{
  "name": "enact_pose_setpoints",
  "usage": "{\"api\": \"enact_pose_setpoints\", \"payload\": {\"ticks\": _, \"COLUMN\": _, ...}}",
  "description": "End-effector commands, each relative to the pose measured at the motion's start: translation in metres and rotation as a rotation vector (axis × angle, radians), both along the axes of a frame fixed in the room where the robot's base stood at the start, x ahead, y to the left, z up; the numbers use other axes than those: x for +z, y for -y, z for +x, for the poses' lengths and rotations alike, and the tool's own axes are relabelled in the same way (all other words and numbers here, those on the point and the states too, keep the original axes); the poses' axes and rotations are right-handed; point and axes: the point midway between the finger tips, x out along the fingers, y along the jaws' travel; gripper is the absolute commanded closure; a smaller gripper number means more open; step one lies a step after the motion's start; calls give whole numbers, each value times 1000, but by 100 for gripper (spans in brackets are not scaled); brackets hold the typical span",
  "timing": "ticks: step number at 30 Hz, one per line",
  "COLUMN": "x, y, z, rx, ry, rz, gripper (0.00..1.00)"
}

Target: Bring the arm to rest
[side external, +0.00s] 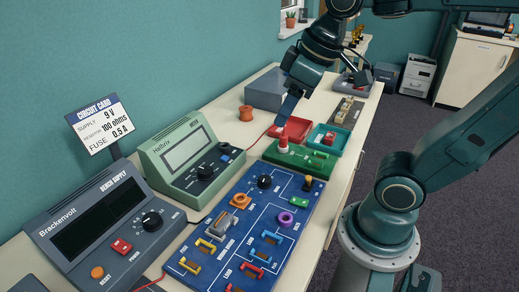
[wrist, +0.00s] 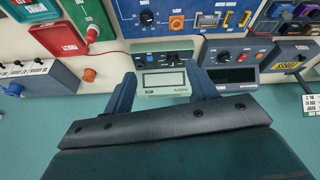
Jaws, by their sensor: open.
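My gripper (side external: 283,119) hangs from my raised arm above the back of the bench, near the red tray, in the side view. In the wrist view my gripper (wrist: 160,74) has its two fingers wide apart with nothing held between them. The green-grey Hathrix meter (wrist: 150,60) shows between and beyond the fingers there. The same meter (side external: 157,151) stands left of my gripper in the side view.
The blue circuit board (side external: 228,228) lies at the front with several coloured parts on it. A red tray (side external: 301,121), a teal tray (side external: 338,150), a green block (side external: 318,166), an orange spool (side external: 246,113) and the Brackenvolt supply (side external: 125,252) stand around. A circuit card (side external: 99,123) stands at left.

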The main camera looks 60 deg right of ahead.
Motion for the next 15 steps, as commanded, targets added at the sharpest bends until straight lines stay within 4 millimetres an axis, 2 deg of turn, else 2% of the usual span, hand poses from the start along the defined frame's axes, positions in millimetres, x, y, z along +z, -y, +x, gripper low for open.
{"api": "enact_pose_setpoints", "payload": {"ticks": 1, "x": -2, "y": 1, "z": -10, "rx": -26, "ry": 21, "rz": 9, "gripper": 43}}
{"api": "enact_pose_setpoints", "payload": {"ticks": 6, "x": -11, "y": 4, "z": -33, "rx": -101, "ry": 70, "rz": 40, "gripper": 43}}
{"api": "enact_pose_setpoints", "payload": {"ticks": 15, "x": -18, "y": 5, "z": -47, "rx": -154, "ry": 104, "rz": 63, "gripper": 43}}
